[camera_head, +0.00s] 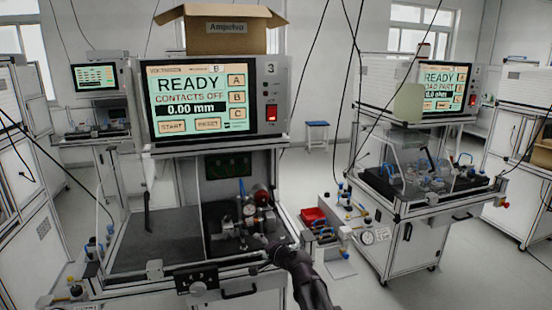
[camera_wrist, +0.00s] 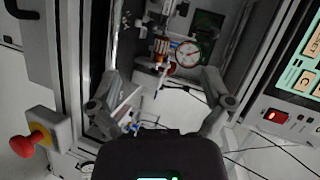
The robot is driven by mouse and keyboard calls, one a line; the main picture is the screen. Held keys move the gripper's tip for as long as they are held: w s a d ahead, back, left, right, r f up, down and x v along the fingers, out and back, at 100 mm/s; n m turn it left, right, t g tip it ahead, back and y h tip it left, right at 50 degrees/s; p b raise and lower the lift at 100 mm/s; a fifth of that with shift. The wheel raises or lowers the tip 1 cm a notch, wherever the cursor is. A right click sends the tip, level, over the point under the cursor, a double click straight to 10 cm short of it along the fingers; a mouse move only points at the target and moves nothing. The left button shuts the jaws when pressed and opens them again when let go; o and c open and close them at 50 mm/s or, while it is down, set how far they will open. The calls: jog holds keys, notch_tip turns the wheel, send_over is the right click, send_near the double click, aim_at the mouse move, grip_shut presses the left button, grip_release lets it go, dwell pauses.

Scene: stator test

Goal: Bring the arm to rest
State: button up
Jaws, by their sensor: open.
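My arm (camera_head: 305,275) reaches in from the bottom of the head view to the front right edge of the test bench. My gripper (camera_wrist: 161,90) is open in the wrist view, its two fingers spread wide with nothing between them. Beyond the fingers, inside the test station, are a copper-coloured part (camera_wrist: 161,46) and a round dial gauge (camera_wrist: 188,54). In the head view the fixture (camera_head: 245,215) stands on the dark bench top behind my arm's end. The gripper's fingertips are hard to make out there.
A monitor (camera_head: 202,98) above the bench reads READY, CONTACTS OFF, 0.00 mm. A cardboard box (camera_head: 225,45) sits on top. A red emergency button (camera_wrist: 22,143) shows at left. A second station (camera_head: 420,190) stands at right.

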jog(key=s+d+f+n+g+h+p, duration=0.3)
jog(key=s+d+n+g+h, duration=0.1)
jog(key=s+d, duration=0.7)
jog(key=s+d+f+n+g+h+p, duration=0.2)
jog(key=s+d+g, duration=0.5)
jog(key=s+d, duration=0.4)
jog(key=f+n+h, duration=0.1)
jog(key=n+h, duration=0.1)
jog(key=h, duration=0.1)
jog(key=shift+f+p, duration=0.25)
jog(key=shift+p, duration=0.15)
jog(key=shift+a, duration=0.1)
dwell(1.7)
